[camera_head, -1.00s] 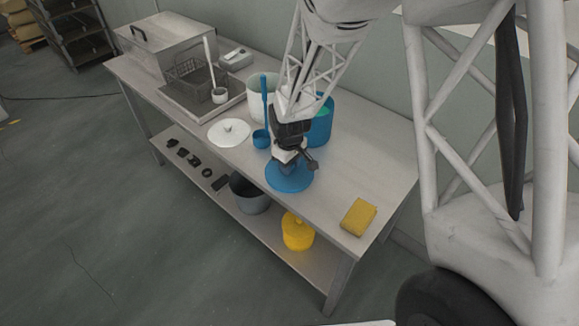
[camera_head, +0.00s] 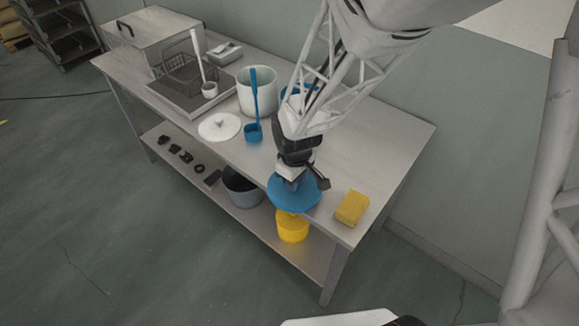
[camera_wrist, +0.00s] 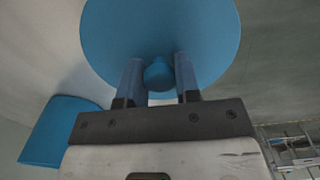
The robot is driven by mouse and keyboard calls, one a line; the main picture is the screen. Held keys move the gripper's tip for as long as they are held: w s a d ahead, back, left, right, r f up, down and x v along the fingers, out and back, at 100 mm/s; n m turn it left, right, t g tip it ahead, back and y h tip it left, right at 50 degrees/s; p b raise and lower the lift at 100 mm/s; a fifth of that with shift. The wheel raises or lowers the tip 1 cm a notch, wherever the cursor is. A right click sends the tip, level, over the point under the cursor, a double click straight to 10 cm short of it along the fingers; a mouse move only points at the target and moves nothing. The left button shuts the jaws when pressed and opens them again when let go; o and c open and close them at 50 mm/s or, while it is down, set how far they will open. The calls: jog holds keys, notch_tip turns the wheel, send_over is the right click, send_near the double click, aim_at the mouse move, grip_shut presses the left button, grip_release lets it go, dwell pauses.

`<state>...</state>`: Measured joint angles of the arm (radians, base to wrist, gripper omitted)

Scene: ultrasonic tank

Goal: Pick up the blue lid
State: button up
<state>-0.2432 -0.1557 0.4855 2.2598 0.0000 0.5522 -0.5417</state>
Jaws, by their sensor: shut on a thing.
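The blue lid (camera_head: 308,201) is a round flat disc with a knob (camera_wrist: 159,74) at its middle. My gripper (camera_head: 291,183) is shut on the knob, with one finger on each side of it in the wrist view. The lid hangs below the gripper at the table's front edge and hides part of that edge in the head view. Its height above the tabletop is hard to tell. The blue pot (camera_head: 287,93) is mostly hidden behind my arm. A blue shape at the left of the wrist view (camera_wrist: 58,130) appears to be this pot.
A yellow sponge (camera_head: 352,208) lies right of the lid. A blue ladle (camera_head: 254,110), a white pot (camera_head: 257,85) and a white lid (camera_head: 219,127) are to the left. A yellow pot (camera_head: 292,231) and a grey pot (camera_head: 243,191) stand on the lower shelf.

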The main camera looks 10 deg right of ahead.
aim_at(300, 196)
jog(key=shift+s+d+r, duration=0.1)
jog(key=shift+s+d, duration=0.15)
jog(key=shift+s, duration=0.75)
jog(key=shift+s+d+r, duration=0.1)
jog(key=shift+s+d, duration=0.15)
jog(key=shift+s, duration=0.75)
jog(key=shift+w, duration=0.1)
jog(key=w+d+r+m, duration=0.1)
jog(key=w+r, duration=0.4)
jog(key=w, duration=0.6)
jog(key=w+d+r+m, duration=0.1)
jog(key=w+r, duration=0.4)
jog(key=w, duration=0.6)
jog(key=w+d+r+m, duration=0.1)
jog(key=w+r, duration=0.4)
jog(key=w, duration=0.6)
jog(key=shift+d+r+m, duration=0.25)
jog(key=shift+d+m, duration=0.05)
jog(key=shift+d, duration=0.55)
jog(key=shift+w+f, duration=0.1)
jog(key=shift+f, duration=0.1)
jog(key=shift+f, duration=3)
jog(key=shift+f, duration=0.2)
